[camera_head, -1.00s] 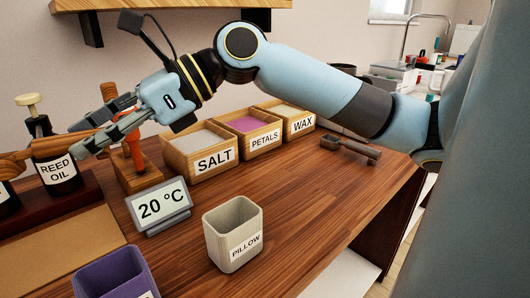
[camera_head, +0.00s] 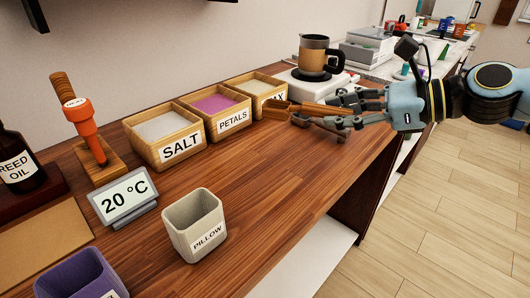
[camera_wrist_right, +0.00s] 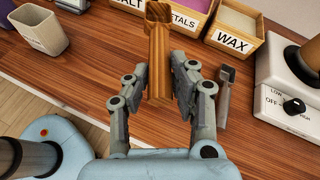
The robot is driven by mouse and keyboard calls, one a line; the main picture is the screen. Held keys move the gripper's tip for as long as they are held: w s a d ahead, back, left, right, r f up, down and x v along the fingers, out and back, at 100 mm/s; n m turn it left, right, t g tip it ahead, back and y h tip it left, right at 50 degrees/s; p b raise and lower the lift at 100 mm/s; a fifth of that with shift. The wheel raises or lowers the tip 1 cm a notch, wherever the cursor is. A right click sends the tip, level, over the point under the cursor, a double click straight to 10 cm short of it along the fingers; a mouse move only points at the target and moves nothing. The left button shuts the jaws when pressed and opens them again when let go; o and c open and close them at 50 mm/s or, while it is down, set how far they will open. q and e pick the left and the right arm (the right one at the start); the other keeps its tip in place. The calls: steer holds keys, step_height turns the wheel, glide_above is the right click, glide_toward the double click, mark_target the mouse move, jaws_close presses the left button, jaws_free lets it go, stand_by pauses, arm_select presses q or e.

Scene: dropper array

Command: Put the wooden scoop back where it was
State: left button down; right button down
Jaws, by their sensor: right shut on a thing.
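The wooden scoop (camera_head: 276,109) is in my right gripper (camera_head: 338,110), near the right end of the wooden table, in front of the WAX box (camera_head: 262,86). In the right wrist view the scoop (camera_wrist_right: 158,45) points away between the two fingers (camera_wrist_right: 157,85), which are shut on its handle. It looks held above the table; the exact gap cannot be told. A dark grey-brown scoop (camera_wrist_right: 226,95) lies on the table to the right of the fingers in the wrist view; my gripper mostly hides it in the head view. My left gripper is not in view.
The SALT box (camera_head: 168,138) and PETALS box (camera_head: 221,112) stand left of the WAX box. A hotplate (camera_head: 305,84) with a mug (camera_head: 314,55) stands behind the gripper. The PILLOW cup (camera_head: 195,225) and temperature display (camera_head: 123,198) stand left. The table's front middle is bare.

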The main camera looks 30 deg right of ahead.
steer(key=w+a+f+b, duration=0.1)
steer(key=f+b, duration=0.1)
steer(key=b, duration=0.1)
steer(key=shift+w, duration=0.15)
steer(key=b, duration=0.3)
glide_above(277, 162)
step_height(277, 162, down, 5)
steer(key=shift+r, duration=0.2)
step_height(277, 162, down, 4)
steer(key=shift+b, duration=0.9)
steer(key=shift+f, duration=0.1)
steer(key=shift+f, duration=0.1)
steer(key=c, duration=1.1)
jaws_free()
